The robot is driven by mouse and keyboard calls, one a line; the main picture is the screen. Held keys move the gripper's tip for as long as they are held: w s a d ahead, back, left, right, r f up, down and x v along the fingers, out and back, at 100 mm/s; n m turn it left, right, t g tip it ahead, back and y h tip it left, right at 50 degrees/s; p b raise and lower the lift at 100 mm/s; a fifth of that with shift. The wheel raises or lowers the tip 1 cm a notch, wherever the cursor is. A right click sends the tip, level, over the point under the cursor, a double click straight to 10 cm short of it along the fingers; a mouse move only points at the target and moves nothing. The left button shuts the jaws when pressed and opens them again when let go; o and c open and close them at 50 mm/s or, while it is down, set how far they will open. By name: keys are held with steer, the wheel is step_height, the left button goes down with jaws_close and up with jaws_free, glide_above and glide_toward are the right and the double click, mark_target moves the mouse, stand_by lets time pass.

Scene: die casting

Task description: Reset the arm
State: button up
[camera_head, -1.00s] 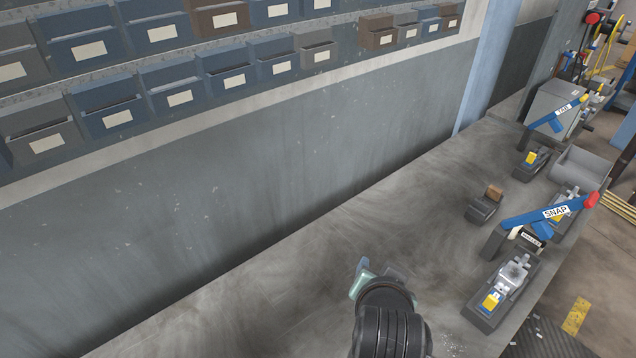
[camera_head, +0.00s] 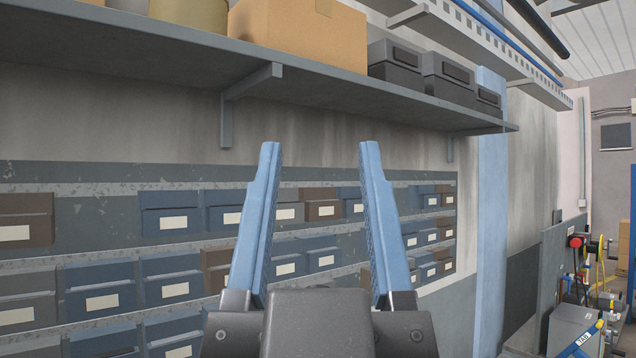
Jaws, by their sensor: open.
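My gripper (camera_head: 316,165) is in the lower middle of the head view, pointing up. Its two blue fingers stand wide apart and nothing is between them. The dark gripper body shows at the bottom edge. The wall with rows of bins is behind it. The rest of my arm is hidden below the frame.
Rows of blue, grey and brown labelled bins (camera_head: 173,219) line the wall. Above them, a grey shelf (camera_head: 100,62) carries a cardboard box (camera_head: 298,36) and black cases (camera_head: 449,78). A grey machine with a TAB lever (camera_head: 578,330) stands at lower right.

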step_height(320, 180, down, 8)
steer(key=b, duration=0.7)
steer(key=shift+b, duration=0.4)
